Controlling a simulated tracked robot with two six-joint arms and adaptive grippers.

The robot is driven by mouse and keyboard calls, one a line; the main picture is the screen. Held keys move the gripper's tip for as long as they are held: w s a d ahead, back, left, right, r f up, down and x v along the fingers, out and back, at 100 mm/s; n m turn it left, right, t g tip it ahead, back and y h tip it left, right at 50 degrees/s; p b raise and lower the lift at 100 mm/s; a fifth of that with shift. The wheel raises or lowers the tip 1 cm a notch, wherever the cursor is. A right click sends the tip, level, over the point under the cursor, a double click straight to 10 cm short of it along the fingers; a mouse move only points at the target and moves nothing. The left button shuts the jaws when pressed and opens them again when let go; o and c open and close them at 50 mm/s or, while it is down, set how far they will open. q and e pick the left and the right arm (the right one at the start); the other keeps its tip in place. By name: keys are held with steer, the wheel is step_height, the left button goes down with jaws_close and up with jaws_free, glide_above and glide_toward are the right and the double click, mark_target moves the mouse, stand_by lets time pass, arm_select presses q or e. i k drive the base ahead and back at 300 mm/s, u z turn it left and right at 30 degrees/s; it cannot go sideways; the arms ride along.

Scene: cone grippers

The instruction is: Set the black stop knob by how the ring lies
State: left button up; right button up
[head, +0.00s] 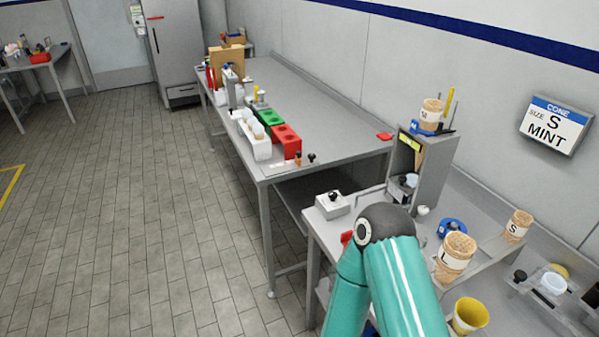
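A small light grey box (333,206) with a black knob (335,195) on top stands at the near bench's left corner. Another black knob (520,275) shows on a metal fixture at the right. A small black-topped piece (312,157) stands at the long table's front edge. I cannot tell which is the stop knob. No ring can be made out for certain; a round blue item (452,227) lies on the near bench. A teal link of my arm covers part of this bench. Neither gripper shows in the view.
A grey upright machine (435,165) stands on the near bench, with a cone stack marked M (431,114) on top. Stacks marked L (455,257) and S (517,226) and a yellow cup (469,315) are nearby. A wall sign (556,125) reads cone size S, mint.

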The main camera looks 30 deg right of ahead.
mark_target(332, 195)
steer(key=z, duration=0.2)
steer(key=i, duration=1.65)
steer(key=z, duration=0.65)
